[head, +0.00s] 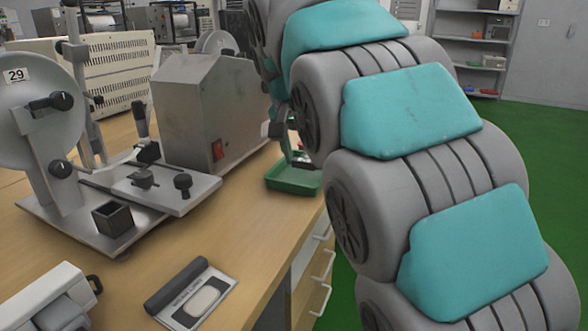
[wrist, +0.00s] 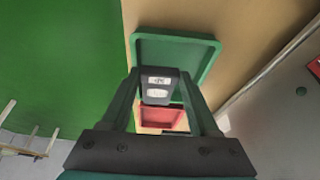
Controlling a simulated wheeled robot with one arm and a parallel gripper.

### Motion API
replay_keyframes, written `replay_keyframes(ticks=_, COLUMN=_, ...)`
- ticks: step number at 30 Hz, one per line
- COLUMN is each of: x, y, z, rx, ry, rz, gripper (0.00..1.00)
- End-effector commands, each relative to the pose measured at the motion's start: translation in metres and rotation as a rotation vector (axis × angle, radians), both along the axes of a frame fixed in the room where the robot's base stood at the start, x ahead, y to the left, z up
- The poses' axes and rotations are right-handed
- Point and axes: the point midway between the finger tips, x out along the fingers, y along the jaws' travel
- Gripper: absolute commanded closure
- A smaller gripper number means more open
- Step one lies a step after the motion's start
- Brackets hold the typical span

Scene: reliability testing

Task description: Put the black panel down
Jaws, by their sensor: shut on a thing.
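My gripper (wrist: 159,78) is shut on the black panel (wrist: 157,74), a small dark piece with pale markings on its face, held between the fingertips in the wrist view. A green tray (wrist: 202,43) lies behind and below it on the wooden bench, close to the bench edge. I cannot tell whether the panel touches the tray. The tray also shows in the head view (head: 293,185), beside my arm, which hides most of my gripper there. A red piece (wrist: 163,117) shows between the fingers in the wrist view; how it relates to the panel is unclear.
A grey metal machine (head: 190,110) with a red switch stands left of the tray. A test rig (head: 130,185) with knobs sits further left. A dark-handled flat device (head: 192,293) lies near the bench's front. Drawers (head: 310,275) are below; green floor (head: 545,130) lies right.

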Motion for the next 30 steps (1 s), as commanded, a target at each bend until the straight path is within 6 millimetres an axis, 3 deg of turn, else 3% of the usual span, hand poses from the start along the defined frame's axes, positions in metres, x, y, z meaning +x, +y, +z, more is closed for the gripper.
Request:
replay_keyframes(ticks=6, x=0.004, y=0.017, z=-0.001, rx=0.001, ry=-0.003, rz=0.000, gripper=0.92)
replay_keyframes(ticks=19, x=0.003, y=0.017, z=-0.036, rx=0.000, ry=0.002, rz=0.000, gripper=0.92)
replay_keyframes(ticks=30, x=0.004, y=0.017, z=-0.040, rx=0.001, ry=-0.001, rz=-0.001, gripper=0.92)
